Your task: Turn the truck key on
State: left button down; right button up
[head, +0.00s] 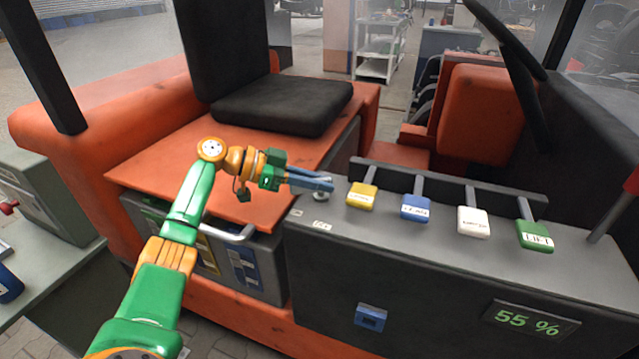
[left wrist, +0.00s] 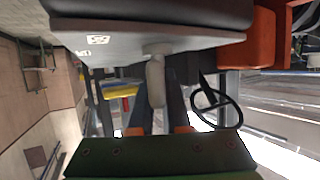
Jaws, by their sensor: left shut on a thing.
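The truck key (head: 320,196) is a small pale grey piece on the left end of the truck's grey console (head: 400,245). My left gripper (head: 326,184) reaches in from the left with its blue-grey fingers shut on the key. In the left wrist view the light grey key (left wrist: 155,82) stands out from the console surface and lies between the two dark fingers (left wrist: 157,108). Two small white labels (head: 321,225) lie on the console beside the key; their text is too small to read. My right gripper is not in view.
Yellow (head: 362,195), blue (head: 415,208), white (head: 473,222) and green (head: 535,235) levers stand to the right of the key. A display (head: 530,320) reads 55 %. A black seat (head: 282,104) and steering wheel (head: 505,40) are behind. A grey bench (head: 70,265) stands at left.

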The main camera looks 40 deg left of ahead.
pick_arm(q)
jog(key=c, duration=0.9)
grip_release()
jog(key=shift+s+a, duration=0.15)
jog(key=shift+a, duration=0.1)
jog(key=b+v, duration=0.2)
jog(key=v, duration=0.4)
jog(key=shift+s+a+r, duration=0.2)
jog(key=shift+a+r, duration=0.05)
